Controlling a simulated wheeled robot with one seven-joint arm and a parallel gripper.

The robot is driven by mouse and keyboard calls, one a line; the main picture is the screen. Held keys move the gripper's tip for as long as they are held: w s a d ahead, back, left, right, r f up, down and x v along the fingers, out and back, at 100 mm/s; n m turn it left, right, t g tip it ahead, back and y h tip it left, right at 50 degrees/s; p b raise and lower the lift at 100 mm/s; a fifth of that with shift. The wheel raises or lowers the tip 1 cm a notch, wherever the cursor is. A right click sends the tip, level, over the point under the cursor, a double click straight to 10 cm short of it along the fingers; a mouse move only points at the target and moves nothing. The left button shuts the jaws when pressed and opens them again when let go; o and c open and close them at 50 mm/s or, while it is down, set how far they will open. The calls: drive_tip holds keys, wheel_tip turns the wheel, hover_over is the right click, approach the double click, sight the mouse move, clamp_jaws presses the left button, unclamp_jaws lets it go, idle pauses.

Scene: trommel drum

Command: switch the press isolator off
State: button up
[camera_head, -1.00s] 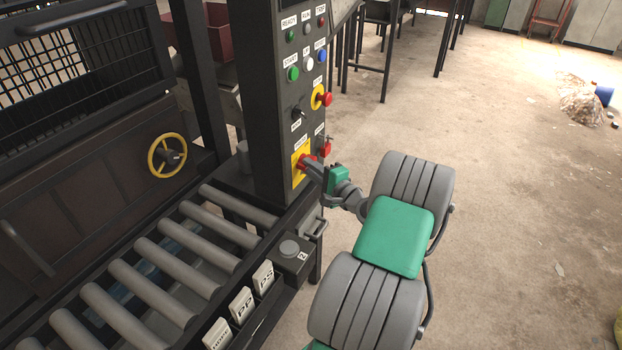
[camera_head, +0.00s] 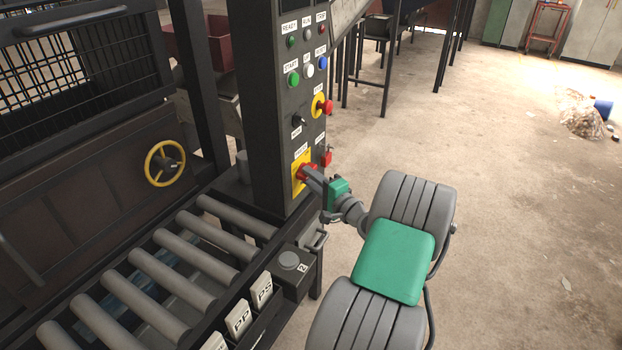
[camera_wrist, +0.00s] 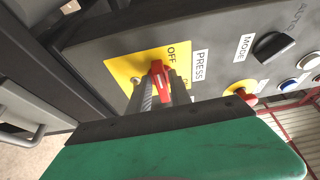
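The press isolator is a red handle (camera_wrist: 159,75) on a yellow plate (camera_wrist: 133,68), low on the dark control column. The wrist view shows the words OFF and PRESS beside it, and another label is partly covered by a finger. My gripper (camera_wrist: 161,88) has one finger on each side of the red handle, close against it, and looks shut on it. The handle's exact setting is hard to tell. In the head view, my gripper (camera_head: 311,178) reaches the isolator's yellow plate (camera_head: 299,184) from the right, and its fingertips are small there.
Above the isolator are a black knob (camera_head: 298,119), a red emergency button on yellow (camera_head: 322,106) and several coloured buttons. A red part (camera_head: 326,158) sits on the column's side near my gripper. A roller conveyor (camera_head: 170,275) lies left. Open floor lies right.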

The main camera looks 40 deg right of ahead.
drive_tip(key=shift+o, duration=1.1)
drive_tip(key=s+b, duration=0.3)
drive_tip(key=s, duration=0.4)
drive_tip(key=shift+s+a, duration=0.15)
drive_tip(key=shift+s, duration=0.25)
